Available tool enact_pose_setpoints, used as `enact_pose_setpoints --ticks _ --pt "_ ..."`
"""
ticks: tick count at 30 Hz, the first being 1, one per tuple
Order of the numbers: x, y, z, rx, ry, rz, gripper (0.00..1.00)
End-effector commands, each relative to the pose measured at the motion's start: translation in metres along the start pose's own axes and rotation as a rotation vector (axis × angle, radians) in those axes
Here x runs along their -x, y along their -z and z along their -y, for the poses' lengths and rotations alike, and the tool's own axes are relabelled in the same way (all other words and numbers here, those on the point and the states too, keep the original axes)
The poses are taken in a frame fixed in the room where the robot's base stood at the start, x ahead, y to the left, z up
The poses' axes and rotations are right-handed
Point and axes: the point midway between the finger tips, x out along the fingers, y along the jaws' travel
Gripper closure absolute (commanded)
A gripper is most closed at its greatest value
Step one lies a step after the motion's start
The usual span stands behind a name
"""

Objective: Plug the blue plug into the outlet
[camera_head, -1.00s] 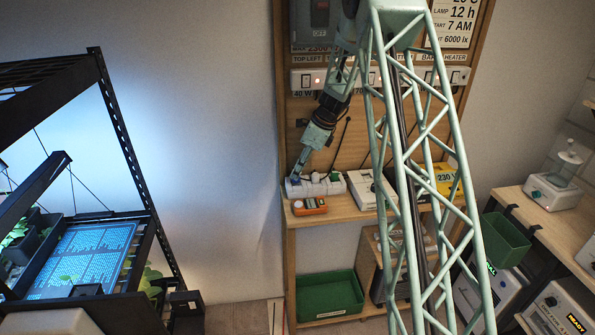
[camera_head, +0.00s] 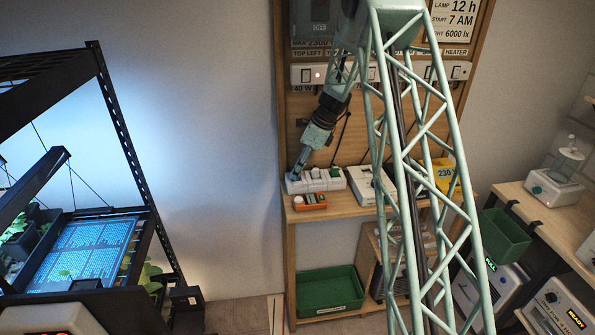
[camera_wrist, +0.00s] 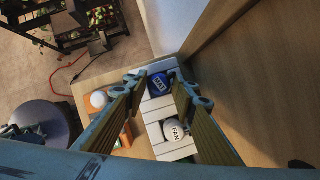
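The blue plug (camera_wrist: 159,84), a dark blue round body with pale lettering, shows in the wrist view over the far end of the white outlet strip (camera_wrist: 149,103). Whether it is seated in a socket I cannot tell. My gripper (camera_wrist: 158,79) is open, with one ribbed finger on each side of the plug; a narrow gap seems to show beside it. In the head view my gripper (camera_head: 295,176) points down at the left end of the strip (camera_head: 319,185). The plug is not clearly seen there.
A white plug marked FAN (camera_wrist: 175,131) sits on the strip close to my right finger. An orange device (camera_head: 310,201) lies in front of the strip on the wooden shelf (camera_head: 345,213). A white box (camera_head: 368,188) stands to its right. A wooden panel rises behind.

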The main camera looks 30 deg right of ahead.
Motion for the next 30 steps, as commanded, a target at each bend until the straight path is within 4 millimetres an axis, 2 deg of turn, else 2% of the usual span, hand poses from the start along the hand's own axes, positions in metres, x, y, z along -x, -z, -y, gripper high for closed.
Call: enact_pose_setpoints --ticks 3,17,23,30 --pt "0.0 0.0 0.0 0.0 0.0 0.0 0.66" --pt "0.004 0.0 0.0 0.0 0.0 0.0 0.66" --pt "0.018 0.0 0.0 0.0 0.001 0.001 0.66" --pt "0.049 0.0 0.0 0.0 0.001 0.0 0.66"
